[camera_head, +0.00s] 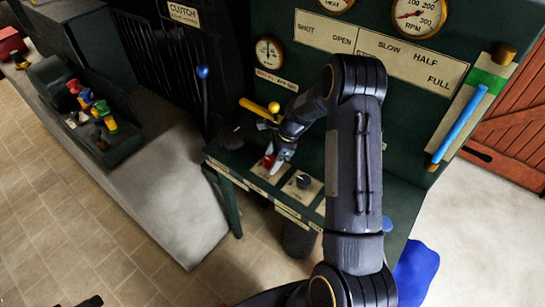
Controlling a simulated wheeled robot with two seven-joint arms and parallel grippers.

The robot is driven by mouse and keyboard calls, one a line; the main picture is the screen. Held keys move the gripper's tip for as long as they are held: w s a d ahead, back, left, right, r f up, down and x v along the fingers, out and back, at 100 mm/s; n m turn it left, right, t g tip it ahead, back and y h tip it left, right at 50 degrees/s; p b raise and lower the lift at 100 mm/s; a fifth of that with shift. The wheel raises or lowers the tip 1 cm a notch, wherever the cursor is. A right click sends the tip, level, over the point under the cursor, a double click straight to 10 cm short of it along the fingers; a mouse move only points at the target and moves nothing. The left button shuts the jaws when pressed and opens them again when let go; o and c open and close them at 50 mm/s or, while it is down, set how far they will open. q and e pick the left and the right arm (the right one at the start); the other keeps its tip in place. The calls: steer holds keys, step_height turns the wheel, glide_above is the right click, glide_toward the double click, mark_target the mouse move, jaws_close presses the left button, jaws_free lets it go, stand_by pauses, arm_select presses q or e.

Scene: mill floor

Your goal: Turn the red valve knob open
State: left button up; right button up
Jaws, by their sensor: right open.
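The red valve knob (268,162) sits on a pale plate on the green console ledge, left of a black knob. My right arm reaches down across the middle of the view. My right gripper (277,160) is at the red knob, open, with its fingers pointing down close to it. The gripper partly hides the knob, and I cannot tell whether the fingers touch it. My left gripper does not show clearly.
A black knob (303,181) stands just right of the red one. A yellow-handled lever (258,109) and a blue-tipped lever (203,72) rise behind. The gauge panel (375,44) stands at the back. Tiled floor lies open at left.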

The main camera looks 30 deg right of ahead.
steer(key=shift+c, duration=0.5)
steer(key=c, duration=0.9)
steer(key=shift+n, duration=0.4)
steer(key=n+g+b, duration=0.1)
steer(key=n, duration=0.2)
steer(key=shift+w+f+n+g+b, duration=0.1)
steer(key=shift+w+n+g+b, duration=0.05)
steer(key=shift+n+g+b, duration=0.25)
steer(key=n, duration=0.2)
steer(key=n+g+b, duration=0.1)
steer(key=n, duration=0.1)
steer(key=shift+w+n+g, duration=0.1)
steer(key=shift+n+g, duration=0.2)
steer(key=n, duration=0.2)
steer(key=n+g+h+b, duration=0.1)
steer(key=n, duration=0.1)
steer(key=shift+w+g, duration=0.1)
steer(key=shift+g, duration=0.2)
steer(key=n+h, duration=0.1)
steer(key=n, duration=0.3)
steer(key=shift+a+n+g+b, duration=0.15)
steer(key=shift+n+g+b, duration=0.15)
steer(key=shift+g, duration=0.1)
steer(key=shift+h, duration=0.3)
